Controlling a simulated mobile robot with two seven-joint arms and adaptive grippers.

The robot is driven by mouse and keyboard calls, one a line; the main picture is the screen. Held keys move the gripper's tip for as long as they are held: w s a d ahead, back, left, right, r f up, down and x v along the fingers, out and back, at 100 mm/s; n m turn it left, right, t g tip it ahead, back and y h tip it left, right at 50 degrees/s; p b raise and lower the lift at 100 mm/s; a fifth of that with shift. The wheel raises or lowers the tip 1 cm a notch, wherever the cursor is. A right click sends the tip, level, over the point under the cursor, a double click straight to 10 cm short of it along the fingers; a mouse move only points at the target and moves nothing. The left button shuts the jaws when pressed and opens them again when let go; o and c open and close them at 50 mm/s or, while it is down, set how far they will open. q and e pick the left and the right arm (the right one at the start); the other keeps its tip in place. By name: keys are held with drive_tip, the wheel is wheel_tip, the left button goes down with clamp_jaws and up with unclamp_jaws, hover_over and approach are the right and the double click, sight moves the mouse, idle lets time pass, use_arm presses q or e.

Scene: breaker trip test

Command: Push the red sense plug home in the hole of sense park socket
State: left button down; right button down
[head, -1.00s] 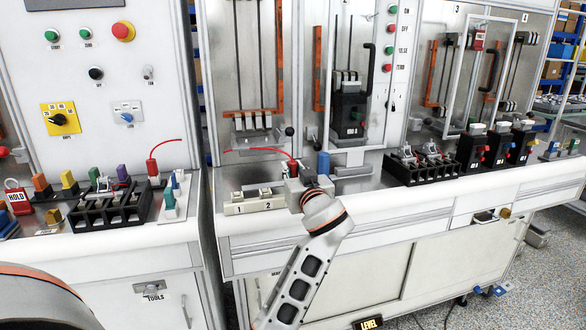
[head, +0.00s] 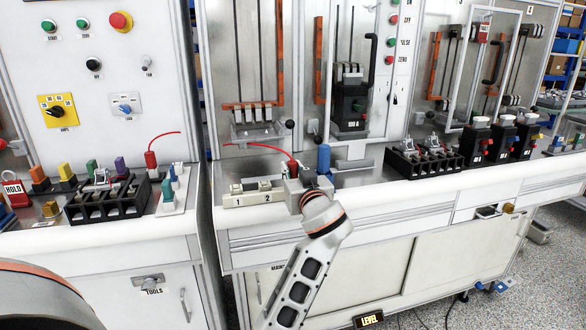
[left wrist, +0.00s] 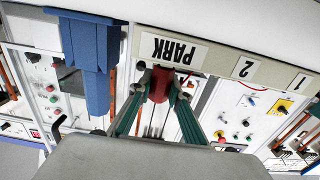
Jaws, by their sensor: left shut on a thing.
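The red sense plug (left wrist: 160,82) is between the green-tipped fingers of my left gripper (left wrist: 157,90), which is shut on it. In the head view the red plug (head: 293,169) shows just above that gripper (head: 307,185), with a red wire running left from it. The plug's end meets the edge of the pale socket block (left wrist: 212,48), at the part labelled PARK. How deep it sits in the park hole cannot be seen. The block (head: 254,198) also shows in the head view, marked 1 and 2, left of my gripper. My right gripper is not in view.
A blue post-like part (head: 323,160) stands close right of my gripper; it looms beside the fingers in the left wrist view (left wrist: 92,55). A black rack (head: 424,160) stands farther right. Another red plug (head: 151,162) stands on the left bench.

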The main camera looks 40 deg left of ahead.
use_arm(q)
drive_tip(key=shift+f, duration=0.2)
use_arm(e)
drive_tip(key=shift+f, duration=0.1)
use_arm(q)
drive_tip(key=c, duration=2.1)
unclamp_jaws()
drive_tip(key=shift+o, duration=1.4)
drive_tip(key=shift+r, duration=0.1)
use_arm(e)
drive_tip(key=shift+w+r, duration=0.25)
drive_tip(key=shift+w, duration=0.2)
use_arm(q)
drive_tip(key=shift+d, duration=0.1)
drive_tip(key=v, duration=0.7)
drive_tip(key=shift+s, duration=0.2)
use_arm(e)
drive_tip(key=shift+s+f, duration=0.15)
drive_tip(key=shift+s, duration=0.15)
